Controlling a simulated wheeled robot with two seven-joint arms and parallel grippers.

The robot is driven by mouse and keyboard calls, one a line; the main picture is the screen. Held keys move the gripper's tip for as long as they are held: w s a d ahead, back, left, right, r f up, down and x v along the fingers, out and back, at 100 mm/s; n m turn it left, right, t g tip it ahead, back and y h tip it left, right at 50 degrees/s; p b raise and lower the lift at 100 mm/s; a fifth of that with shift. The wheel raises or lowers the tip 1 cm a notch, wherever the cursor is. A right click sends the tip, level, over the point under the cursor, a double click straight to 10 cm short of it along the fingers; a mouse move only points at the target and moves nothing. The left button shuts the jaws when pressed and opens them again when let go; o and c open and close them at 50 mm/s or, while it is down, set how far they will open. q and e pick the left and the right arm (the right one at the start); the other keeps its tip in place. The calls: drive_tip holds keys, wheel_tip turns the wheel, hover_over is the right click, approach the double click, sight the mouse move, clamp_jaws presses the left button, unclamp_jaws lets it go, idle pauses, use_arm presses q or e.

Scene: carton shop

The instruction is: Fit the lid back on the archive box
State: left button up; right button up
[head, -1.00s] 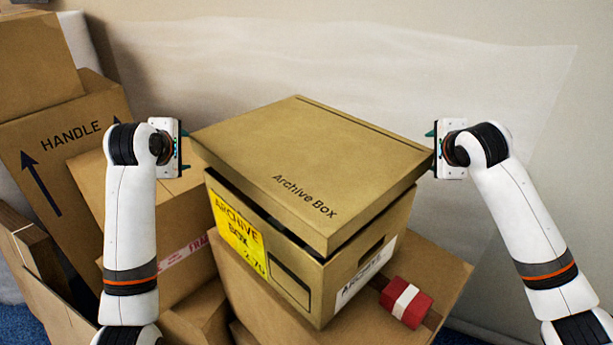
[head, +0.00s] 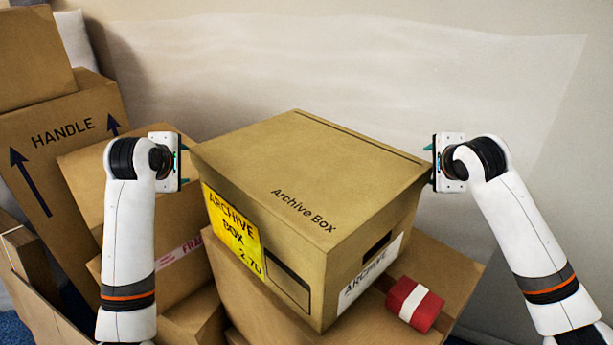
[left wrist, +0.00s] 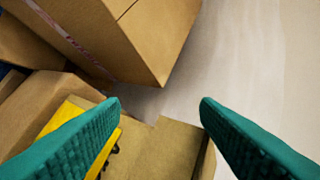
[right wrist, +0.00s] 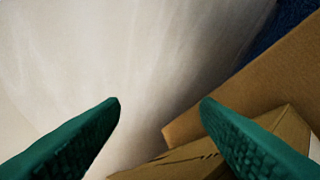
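The lid (head: 300,170), printed "Archive Box", lies on the archive box (head: 334,268). No gap shows between lid and box along the two visible sides; the far sides are hidden. The box has a yellow label (head: 233,233) on its front left side. My left gripper (head: 184,163) is beside the lid's left corner, and my right gripper (head: 432,163) is beside its right corner. The left wrist view shows the left fingers (left wrist: 160,103) spread apart with nothing clamped. The right fingers (right wrist: 160,103) are also apart in the right wrist view.
The archive box stands on a larger carton (head: 455,270). A red roll with a white band (head: 415,304) lies on that carton at the right. Several cartons, one marked "HANDLE" (head: 62,150), are stacked at the left. A pale wall (head: 330,60) is behind.

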use_arm(q)
drive_tip(key=shift+d+f+b, duration=0.4)
drive_tip(key=shift+d+f, duration=0.15)
drive_tip(key=shift+f, duration=0.25)
use_arm(e)
drive_tip(key=shift+a+f, duration=0.55)
drive_tip(key=shift+f, duration=0.1)
use_arm(q)
drive_tip(key=shift+a, duration=0.25)
use_arm(e)
drive_tip(key=shift+d, duration=0.25)
use_arm(q)
drive_tip(key=o, duration=0.4)
drive_tip(key=shift+a, duration=0.4)
drive_tip(key=shift+o, duration=0.5)
drive_tip(key=shift+a+r, duration=0.1)
drive_tip(key=shift+a, duration=0.05)
use_arm(e)
drive_tip(key=shift+d, duration=0.6)
use_arm(q)
drive_tip(key=shift+a, duration=0.1)
use_arm(e)
drive_tip(key=o, duration=0.5)
drive_tip(key=shift+d, duration=0.1)
